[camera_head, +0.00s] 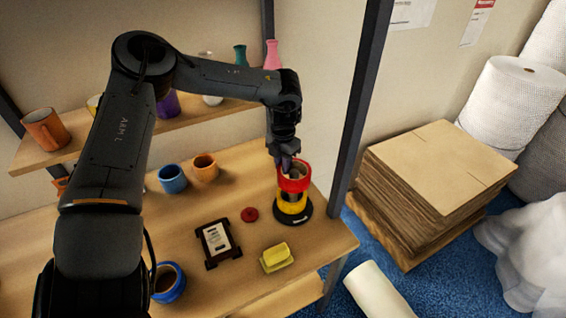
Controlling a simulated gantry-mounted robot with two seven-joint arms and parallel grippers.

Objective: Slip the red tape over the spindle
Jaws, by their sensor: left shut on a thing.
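The red tape (294,181) is a red ring with a pale inner wall. My left gripper (287,164) is shut on it from above, at the ring's far left side. The ring is at the top of the spindle, just above a yellow tape ring (292,203) that sits around the spindle. The spindle's round black base (304,217) stands on the table near its right end. The ring and gripper hide the spindle's top, so I cannot tell whether the red tape is around it or only above it. My right gripper is not in view.
A dark post (358,95) stands right of the spindle.

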